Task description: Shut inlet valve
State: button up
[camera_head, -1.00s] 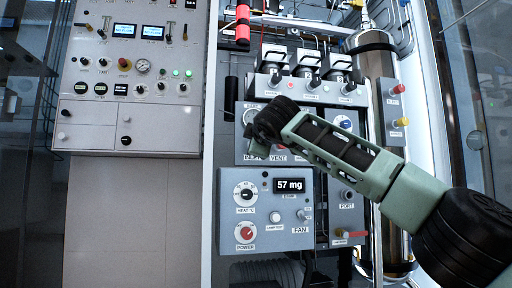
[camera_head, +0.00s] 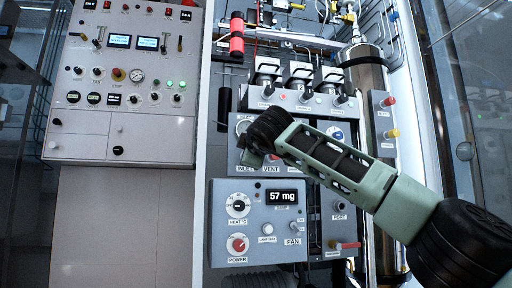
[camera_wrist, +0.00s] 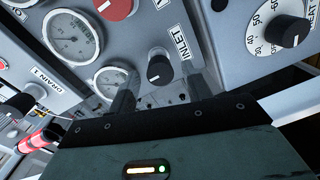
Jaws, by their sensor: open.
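The inlet valve's knob (camera_wrist: 159,68) is black with a white pointer mark, in the wrist view beside the white INLET label (camera_wrist: 181,42). My gripper (camera_wrist: 162,92) is open and empty. Its two dark fingers stand to either side below the knob in the picture, and the knob shows in line with the gap between them. I cannot tell how far the fingertips are from the panel. In the head view my gripper (camera_head: 256,156) is at the middle panel, just above the INLET label (camera_head: 243,170), and hides the knob there.
Two round gauges (camera_wrist: 72,38) and a red knob (camera_wrist: 115,8) are near the inlet knob. The dosing box with the 57 mg display (camera_head: 282,197) juts out below, its heat dial (camera_wrist: 274,34) close on the right. A DRAIN 1 panel (camera_wrist: 40,82) is at left.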

jog(key=b+v, duration=0.1)
jog(key=v, duration=1.5)
jog(key=shift+s, duration=0.4)
